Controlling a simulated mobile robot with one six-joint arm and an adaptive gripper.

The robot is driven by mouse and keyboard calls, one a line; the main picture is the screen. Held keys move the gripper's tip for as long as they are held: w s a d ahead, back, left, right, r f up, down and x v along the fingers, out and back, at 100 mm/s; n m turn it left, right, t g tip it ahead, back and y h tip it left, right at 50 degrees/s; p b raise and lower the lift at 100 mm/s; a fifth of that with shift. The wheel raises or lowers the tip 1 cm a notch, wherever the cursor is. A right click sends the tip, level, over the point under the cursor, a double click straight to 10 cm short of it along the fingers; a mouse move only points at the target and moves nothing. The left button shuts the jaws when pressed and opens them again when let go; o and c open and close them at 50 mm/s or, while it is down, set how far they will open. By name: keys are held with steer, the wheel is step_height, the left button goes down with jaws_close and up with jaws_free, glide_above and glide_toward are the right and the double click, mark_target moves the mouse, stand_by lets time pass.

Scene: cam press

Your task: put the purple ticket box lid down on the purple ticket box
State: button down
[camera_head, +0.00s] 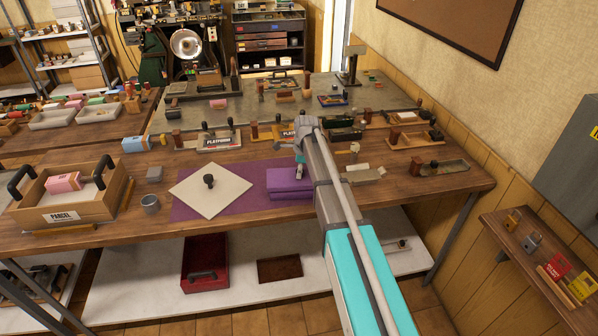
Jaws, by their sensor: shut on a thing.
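The purple ticket box (291,194) stands on the table at the right end of a flat purple mat. The purple ticket box lid (282,178) is at the top of the box, roughly lined up with it. From this view I cannot tell whether the lid rests on the box or hangs just over it. My gripper (299,172) points down over the right part of the lid and is shut on it. The gripper and my arm hide the grip itself and the box's right end.
A cream square board (190,190) with a black knob lies on the purple mat (248,172), left of the box. Stamps and small trays fill the table behind. Little free room lies right of the box.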

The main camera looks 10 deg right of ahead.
stand_by(0.4)
steer(key=shift+c, duration=1.4)
jaws_free()
